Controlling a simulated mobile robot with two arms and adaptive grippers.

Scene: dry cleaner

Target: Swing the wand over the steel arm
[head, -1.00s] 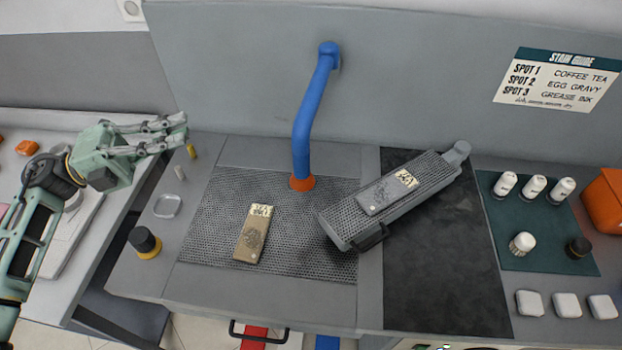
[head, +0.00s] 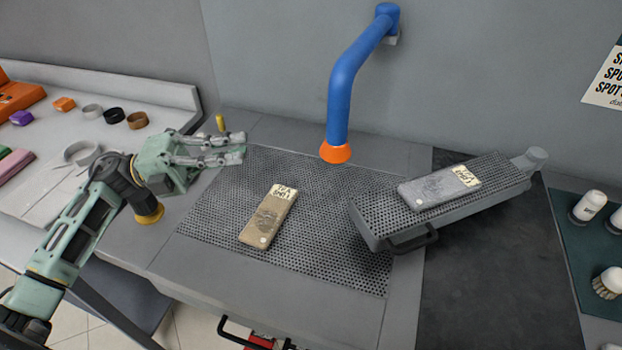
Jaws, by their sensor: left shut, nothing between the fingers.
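The blue wand (head: 344,90) hangs from a mount on the grey back panel, and its orange nozzle (head: 336,152) points down over the perforated bed. The steel arm (head: 500,188), a grey perforated board with a dark handle (head: 412,241), lies angled to the right of the wand. A grey tagged piece (head: 437,188) lies on it. A tan tagged piece (head: 268,216) lies on the perforated bed (head: 330,265). My left gripper (head: 241,147) is shut and empty, left of the wand and apart from it. My right gripper is not in view.
A dark mat area (head: 480,290) lies right of the bed, with a green mat (head: 567,205) of white-capped bottles beyond it. A side table (head: 150,95) at left holds rings and small coloured items. Open air separates my left gripper from the wand.

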